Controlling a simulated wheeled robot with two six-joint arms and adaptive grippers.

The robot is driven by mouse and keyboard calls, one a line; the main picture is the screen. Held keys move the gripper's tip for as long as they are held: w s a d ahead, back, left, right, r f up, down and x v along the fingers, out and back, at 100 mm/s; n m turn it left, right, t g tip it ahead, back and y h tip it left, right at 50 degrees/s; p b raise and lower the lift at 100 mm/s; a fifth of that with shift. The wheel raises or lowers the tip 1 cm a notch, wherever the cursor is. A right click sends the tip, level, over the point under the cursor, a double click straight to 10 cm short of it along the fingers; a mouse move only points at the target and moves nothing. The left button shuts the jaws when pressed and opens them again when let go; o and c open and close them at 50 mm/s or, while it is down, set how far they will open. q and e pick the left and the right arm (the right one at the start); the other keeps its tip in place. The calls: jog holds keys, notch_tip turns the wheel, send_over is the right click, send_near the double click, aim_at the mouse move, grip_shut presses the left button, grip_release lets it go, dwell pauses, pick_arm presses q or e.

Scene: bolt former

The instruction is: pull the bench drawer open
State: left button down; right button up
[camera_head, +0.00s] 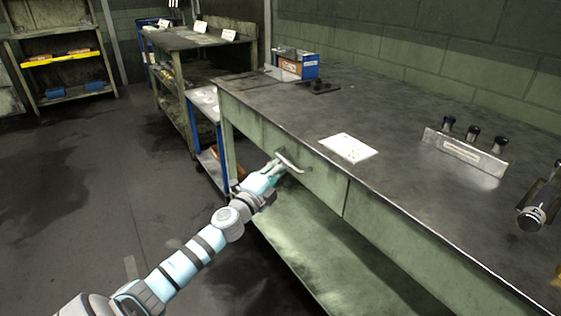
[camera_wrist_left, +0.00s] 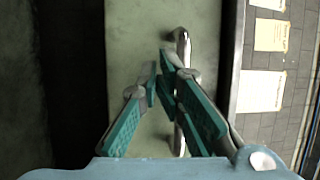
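The bench drawer (camera_head: 318,180) is a pale green front under the bench top, and it looks flush with the bench. Its metal bar handle (camera_head: 291,163) also shows upright in the left wrist view (camera_wrist_left: 182,45). My left gripper (camera_head: 277,166) is at the handle. In the left wrist view its teal-padded fingers (camera_wrist_left: 159,66) have their tips close together. The right-hand finger crosses in front of the handle and hides part of it. I cannot tell whether the fingers grip the bar. My right gripper is not in view.
The grey bench top (camera_head: 400,100) holds a white sheet (camera_head: 347,148), a blue box (camera_head: 298,65) and a metal rack with black knobs (camera_head: 465,152). A lower green shelf (camera_head: 310,240) runs under the drawer. A blue-framed cart (camera_head: 207,105) stands left of the bench. The floor (camera_head: 85,180) left is clear.

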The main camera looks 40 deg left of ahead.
pick_arm(q)
jog(key=shift+w+r, duration=0.2)
jog(key=shift+r, duration=1.05)
jog(key=shift+w+f+t, duration=0.2)
jog(key=shift+w+t, duration=0.1)
jog(key=c, duration=2.1)
grip_release()
jog(key=shift+c, duration=0.2)
jog(key=shift+o, duration=0.9)
jog(key=shift+f, duration=0.6)
jog(key=shift+s, duration=0.15)
jog(key=shift+s+f+b, duration=0.2)
jog(key=shift+s+b, duration=0.1)
jog(key=shift+b, duration=0.1)
jog(key=v, duration=1.6)
jog(key=shift+s+d+r, duration=0.2)
